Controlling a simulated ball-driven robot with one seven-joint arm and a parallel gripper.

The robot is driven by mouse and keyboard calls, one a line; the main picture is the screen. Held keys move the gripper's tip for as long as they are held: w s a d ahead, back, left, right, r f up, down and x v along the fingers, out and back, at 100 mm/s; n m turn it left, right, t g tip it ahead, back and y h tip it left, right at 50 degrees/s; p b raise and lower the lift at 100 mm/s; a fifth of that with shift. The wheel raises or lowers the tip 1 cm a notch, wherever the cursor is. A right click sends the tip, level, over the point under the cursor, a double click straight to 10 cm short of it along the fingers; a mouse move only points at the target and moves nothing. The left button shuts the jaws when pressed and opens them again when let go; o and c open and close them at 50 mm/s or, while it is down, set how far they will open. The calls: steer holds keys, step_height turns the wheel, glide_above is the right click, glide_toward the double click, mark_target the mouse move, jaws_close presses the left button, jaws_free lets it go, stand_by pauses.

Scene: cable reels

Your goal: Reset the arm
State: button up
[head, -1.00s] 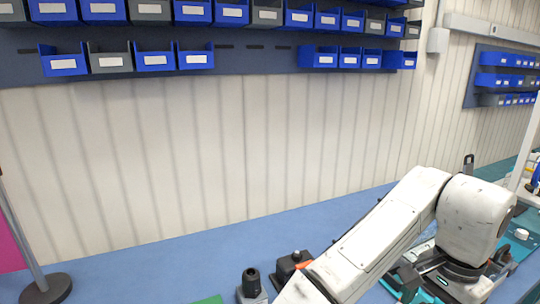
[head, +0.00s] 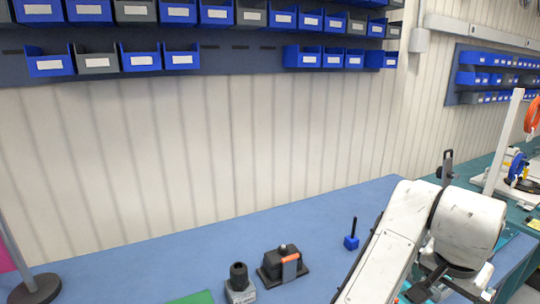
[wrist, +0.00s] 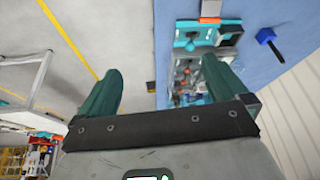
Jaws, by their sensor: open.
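My gripper (wrist: 160,95) shows in the wrist view with its two green fingers spread wide apart and nothing between them. Beyond the fingers the wrist view looks past the edge of the blue bench top (wrist: 262,85) and onto the grey floor. In the head view my white arm is folded at the lower right, and my gripper is out of that picture. The bench top (head: 330,215) also shows there, running along the wall.
On the bench stand a blue block with a dark rod (head: 351,242), a black device with an orange handle (head: 284,265) and a grey-black part (head: 239,285). A post base (head: 35,288) stands at the left. Blue and grey bins (head: 140,60) hang above. Reels (head: 518,168) stand at the right.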

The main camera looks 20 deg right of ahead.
steer(key=w+a+f+n+t+h, duration=0.1)
steer(key=w+a+f+n+t, duration=0.25)
steer(key=f+n, duration=0.6)
steer(key=s+a+f+n+y, duration=0.3)
steer(key=a+f, duration=0.3)
steer(key=a, duration=0.2)
steer(key=s+a+f+n+y, duration=0.2)
steer(key=s+a+f+n, duration=0.15)
steer(key=a+f, duration=0.35)
steer(key=s+f+g+b, duration=0.4)
steer(key=s+f+b, duration=0.6)
steer(key=f, duration=0.5)
steer(key=shift+s+m, duration=0.4)
steer(key=shift+s, duration=0.25)
steer(key=shift+c, duration=0.2)
